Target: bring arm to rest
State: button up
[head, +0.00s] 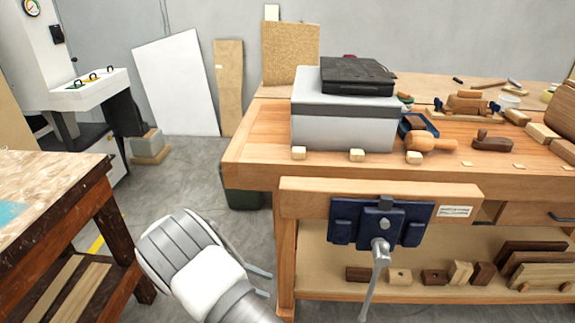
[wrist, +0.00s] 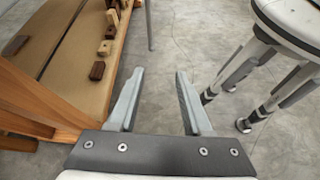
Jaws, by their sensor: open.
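My gripper (wrist: 159,74) is open and empty in the wrist view, its two grey fingers spread apart over bare concrete floor. In the head view my arm shows at the bottom, left of centre. My gripper's thin fingers (head: 262,282) stick out to the right from behind the white arm link, low beside the workbench's front left leg. The fingers appear clear of the bench. The rest of the gripper is hidden by the arm in the head view.
The wooden workbench (head: 250,165) has a blue vise (head: 380,222) on its front and a grey box (head: 345,125) on top. A lower shelf (wrist: 78,75) holds small wood blocks. A dark-legged table (head: 70,200) stands left. Floor (head: 185,185) between them is clear.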

jog(key=s+d+r+m+y, duration=0.1)
jog(key=d+r+m+y, duration=0.4)
jog(key=r, duration=0.6)
jog(key=s+d+r+m+y, duration=0.2)
jog(key=d+r+m+y, duration=0.15)
jog(key=d+r, duration=0.6)
jog(key=s+d+r+m+t+y, duration=0.25)
jog(key=s+r+m, duration=0.2)
jog(key=s, duration=0.35)
jog(key=s+d+r+m+t+y, duration=0.1)
jog(key=s+d+r+m+t, duration=0.3)
jog(key=s, duration=0.3)
notch_tip(320, 180, up, 20)
jog(key=p, duration=1.9)
jog(key=shift+r+n+p, duration=0.25)
jog(key=shift+n+p, duration=0.15)
